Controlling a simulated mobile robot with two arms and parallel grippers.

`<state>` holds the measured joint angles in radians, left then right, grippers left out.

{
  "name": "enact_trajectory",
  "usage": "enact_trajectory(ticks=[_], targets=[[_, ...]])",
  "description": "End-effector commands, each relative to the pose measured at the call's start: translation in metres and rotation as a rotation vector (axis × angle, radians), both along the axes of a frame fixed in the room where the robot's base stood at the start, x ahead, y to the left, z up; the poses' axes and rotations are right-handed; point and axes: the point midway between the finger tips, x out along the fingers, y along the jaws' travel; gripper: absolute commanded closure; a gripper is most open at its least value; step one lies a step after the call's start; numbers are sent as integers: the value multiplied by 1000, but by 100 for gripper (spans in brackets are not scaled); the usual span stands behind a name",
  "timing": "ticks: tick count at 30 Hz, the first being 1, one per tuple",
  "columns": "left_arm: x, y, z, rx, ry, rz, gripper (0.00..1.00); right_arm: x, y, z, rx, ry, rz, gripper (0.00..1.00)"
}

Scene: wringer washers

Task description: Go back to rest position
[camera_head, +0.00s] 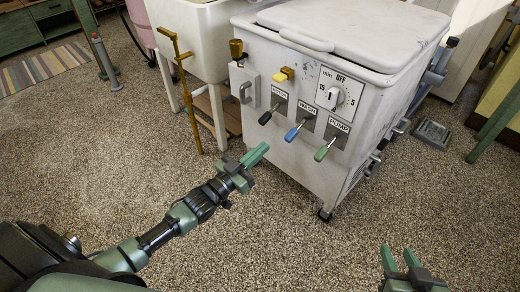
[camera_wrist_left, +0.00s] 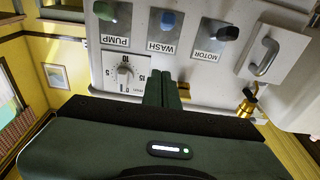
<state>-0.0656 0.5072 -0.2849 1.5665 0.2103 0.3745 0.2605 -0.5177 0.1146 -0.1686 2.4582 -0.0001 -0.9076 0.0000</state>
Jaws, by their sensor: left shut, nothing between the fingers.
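My left gripper (camera_head: 256,154) reaches in from the left in the head view, in front of the washer and apart from it. It is shut and empty; its closed fingers also show in the left wrist view (camera_wrist_left: 162,90). My right gripper (camera_head: 401,260) is at the bottom right of the head view, over the floor. Its two fingers stand apart, open, with nothing between them. The white washer (camera_head: 300,165) has a black motor lever (camera_head: 267,116), a blue wash lever (camera_head: 293,133), a green pump lever (camera_head: 322,152) and a timer dial (camera_head: 333,97).
A white tub (camera_head: 197,45) on legs stands left of the washer, with a brass pipe (camera_head: 183,90) in front. A striped rug (camera_head: 45,68) lies at the far left. A grey floor drain (camera_head: 432,132) is at the right. The speckled floor (camera_head: 100,170) before the washer is clear.

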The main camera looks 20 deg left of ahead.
Motion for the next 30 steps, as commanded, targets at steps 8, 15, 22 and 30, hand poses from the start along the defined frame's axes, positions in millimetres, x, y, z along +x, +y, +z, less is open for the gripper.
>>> enact_trajectory(ticks=[8, 15, 22, 30], targets=[[0, 0, 0, 0, 0, 0, 100, 0, 0, 0, 0, -2, 0, 64], [-7, -16, -3, 4, 38, 1, 100, 0, 0, 1, 1, -3, 1, 64], [-55, -74, -8, 66, 265, 33, 100, 0, 0, 1, 1, -3, 1, 64], [-108, -88, 0, 142, 471, 85, 100, 0, 0, 1, 1, -3, 0, 64]])
